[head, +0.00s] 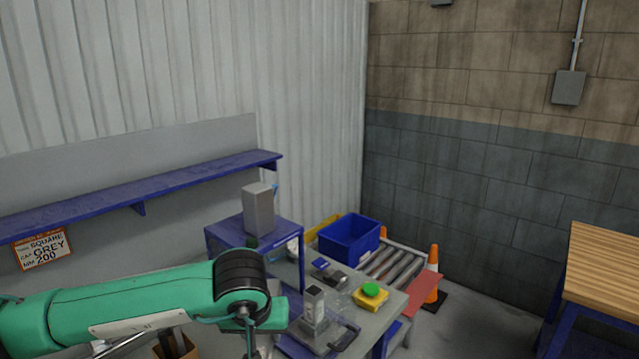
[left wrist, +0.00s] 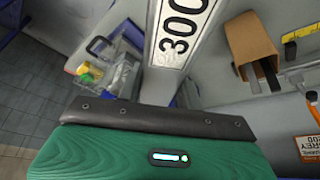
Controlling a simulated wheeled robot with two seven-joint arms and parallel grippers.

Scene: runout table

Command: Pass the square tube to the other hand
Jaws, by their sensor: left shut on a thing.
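A grey square tube (left wrist: 160,85) with a white label reading 300 runs up from my left gripper (left wrist: 160,110) in the left wrist view. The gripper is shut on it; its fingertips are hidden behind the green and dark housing. In the head view my green left arm comes in from the left and bends down at a black joint. The left gripper (head: 258,345) there is cut off by the bottom edge, and I cannot make out the held tube. My right gripper is in neither view.
A blue stand (head: 223,238) carries a grey box (head: 260,208). Beyond my arm are a blue bin (head: 350,242), a roller conveyor (head: 393,263), a yellow block with a green button (head: 370,296) and an orange cone (head: 433,268). A cardboard box (left wrist: 250,42) holds dark bars.

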